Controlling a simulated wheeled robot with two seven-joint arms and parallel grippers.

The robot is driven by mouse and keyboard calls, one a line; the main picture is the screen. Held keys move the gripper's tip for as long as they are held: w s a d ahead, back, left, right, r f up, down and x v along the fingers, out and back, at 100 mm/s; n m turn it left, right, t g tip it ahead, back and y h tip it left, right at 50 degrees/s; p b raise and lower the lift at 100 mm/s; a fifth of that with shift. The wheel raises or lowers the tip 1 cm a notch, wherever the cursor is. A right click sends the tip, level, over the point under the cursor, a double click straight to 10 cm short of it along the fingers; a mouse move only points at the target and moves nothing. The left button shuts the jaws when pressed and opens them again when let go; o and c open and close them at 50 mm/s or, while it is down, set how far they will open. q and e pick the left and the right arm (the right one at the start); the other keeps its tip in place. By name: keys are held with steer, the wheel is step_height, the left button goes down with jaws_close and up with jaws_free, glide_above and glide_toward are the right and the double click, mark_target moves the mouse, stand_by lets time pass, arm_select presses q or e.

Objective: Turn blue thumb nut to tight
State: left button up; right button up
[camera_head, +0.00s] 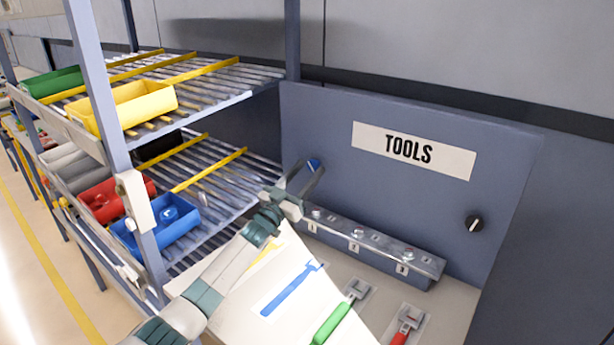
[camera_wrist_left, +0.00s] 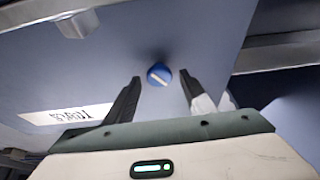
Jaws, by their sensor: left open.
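The blue thumb nut (camera_head: 314,163) is on the upright blue-grey panel, left of the TOOLS label. In the left wrist view it shows as a round blue knob (camera_wrist_left: 159,75) with a pale line across its face. My left gripper (camera_head: 303,180) reaches up to it from the lower left, with its fingers partly covering the nut in the head view. In the left wrist view the open fingers (camera_wrist_left: 158,86) are on either side of the nut, with gaps on both sides. I cannot tell how deep the nut is between them. My right gripper is not in view.
A black knob (camera_head: 474,224) is on the panel's right side. A numbered metal rail (camera_head: 370,246) runs along the panel's foot. Below it is a pale board with a blue tool shape (camera_head: 292,288), a green-handled tool (camera_head: 331,324) and a red-handled one (camera_head: 403,330). Shelves with bins stand left.

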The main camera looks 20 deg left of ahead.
arm_select(q)
steer(key=shift+w+r, duration=0.1)
steer(key=shift+w, duration=0.05)
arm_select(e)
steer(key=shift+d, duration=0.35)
arm_select(q)
steer(key=c, duration=1)
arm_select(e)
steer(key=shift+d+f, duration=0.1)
